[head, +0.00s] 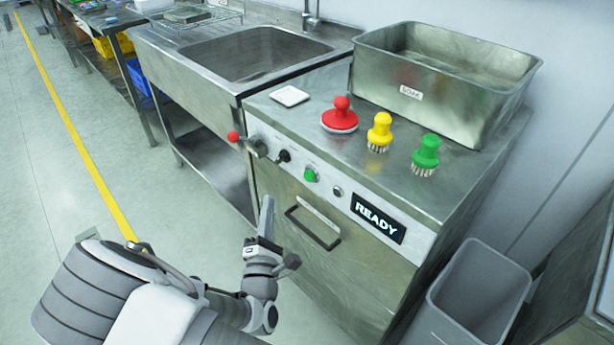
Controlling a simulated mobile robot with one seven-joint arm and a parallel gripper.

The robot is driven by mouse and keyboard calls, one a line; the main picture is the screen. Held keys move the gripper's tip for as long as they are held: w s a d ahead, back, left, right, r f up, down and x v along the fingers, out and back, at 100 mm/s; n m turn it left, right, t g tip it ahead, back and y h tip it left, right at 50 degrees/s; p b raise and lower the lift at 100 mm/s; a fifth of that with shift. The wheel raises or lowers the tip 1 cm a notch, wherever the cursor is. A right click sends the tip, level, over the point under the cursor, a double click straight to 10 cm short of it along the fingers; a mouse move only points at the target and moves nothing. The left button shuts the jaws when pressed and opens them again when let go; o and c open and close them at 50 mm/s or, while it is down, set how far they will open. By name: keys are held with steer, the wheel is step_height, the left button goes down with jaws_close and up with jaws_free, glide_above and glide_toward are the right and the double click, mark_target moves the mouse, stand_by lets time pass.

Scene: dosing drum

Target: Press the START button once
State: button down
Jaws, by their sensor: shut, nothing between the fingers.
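The START button appears to be the green round button (310,174) on the front control strip of the steel dosing cabinet (335,270); its label is too small to read. To its right are a small grey round button (337,191) and a display (378,218) reading "READY". To its left are a black knob (284,156) and a red-ball lever (234,137). My gripper (267,203) is shut and empty. It points upward in front of the cabinet, below and left of the green button, and appears apart from it.
A drawer handle (312,228) sticks out below the strip. Red (340,115), yellow (379,132) and green (425,155) brushes stand on top, before a steel tub (430,95). A sink (250,58) is at left, a grey bin (480,295) at right. The left floor is clear.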

mark_target(310, 176)
steer(key=w+d, duration=0.6)
steer(key=shift+w+b, duration=0.3)
steer(key=shift+b, duration=0.1)
stand_by(1.9)
steer(key=shift+w+d+p, duration=0.2)
steer(key=shift+w+p, duration=0.1)
steer(key=shift+w+d, duration=0.4)
stand_by(1.1)
steer(key=shift+a+p, duration=0.1)
steer(key=shift+p, duration=0.2)
steer(key=shift+s+a, duration=0.55)
steer(key=shift+s, duration=0.15)
steer(key=shift+p, duration=0.3)
